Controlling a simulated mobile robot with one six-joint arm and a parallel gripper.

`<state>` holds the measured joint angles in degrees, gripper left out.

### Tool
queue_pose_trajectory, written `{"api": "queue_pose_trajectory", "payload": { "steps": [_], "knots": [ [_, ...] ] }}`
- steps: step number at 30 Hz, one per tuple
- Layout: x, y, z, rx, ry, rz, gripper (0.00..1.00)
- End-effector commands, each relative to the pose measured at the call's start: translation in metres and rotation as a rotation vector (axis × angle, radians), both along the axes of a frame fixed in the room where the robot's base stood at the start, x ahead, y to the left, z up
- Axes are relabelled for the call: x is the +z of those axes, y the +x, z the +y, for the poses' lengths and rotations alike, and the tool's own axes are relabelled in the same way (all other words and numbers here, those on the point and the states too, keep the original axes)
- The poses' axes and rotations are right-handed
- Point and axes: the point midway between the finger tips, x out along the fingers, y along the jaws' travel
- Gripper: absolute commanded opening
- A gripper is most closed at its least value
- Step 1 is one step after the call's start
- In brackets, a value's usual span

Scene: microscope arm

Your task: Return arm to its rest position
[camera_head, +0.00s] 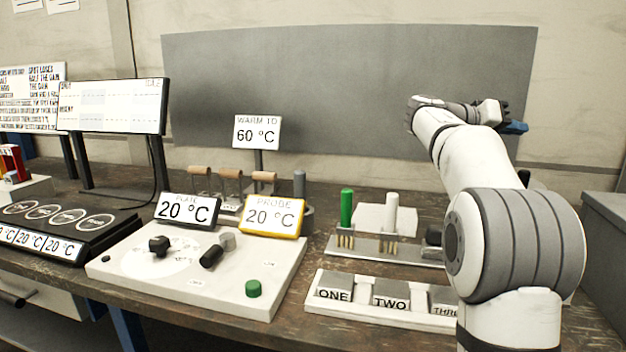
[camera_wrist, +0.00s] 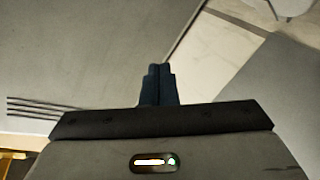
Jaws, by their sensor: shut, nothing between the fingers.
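My white and grey arm rises at the right of the head view, folded up in front of the grey wall panel. My gripper (camera_head: 514,127) is at the end of the arm, above the right part of the bench and clear of everything on it. Only a small blue part of its fingers shows there. In the wrist view the two dark blue fingers (camera_wrist: 158,86) are together, with nothing between them. The wrist view looks at grey and pale surfaces, blurred.
The bench (camera_head: 330,262) holds a white control box (camera_head: 190,285) with a green button, a rack with a green rod (camera_head: 347,208), and a white tray labelled ONE, TWO (camera_head: 372,312). Signs and a monitor (camera_head: 112,106) stand left. My arm hides part of the right side. The space above the bench is open.

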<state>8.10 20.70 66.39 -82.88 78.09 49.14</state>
Motion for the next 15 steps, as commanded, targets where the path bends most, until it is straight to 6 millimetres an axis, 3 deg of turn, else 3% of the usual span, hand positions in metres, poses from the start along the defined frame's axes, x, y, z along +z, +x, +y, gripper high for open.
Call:
{"api": "queue_pose_trajectory", "payload": {
  "steps": [1,8,15],
  "knots": [
    [0.009,-0.012,0.011,0.047,0.081,0.059,0.00],
    [-0.041,-0.077,0.079,0.287,0.457,0.324,0.00],
    [-0.091,-0.176,0.171,0.548,0.819,0.499,0.00]
  ]
}}
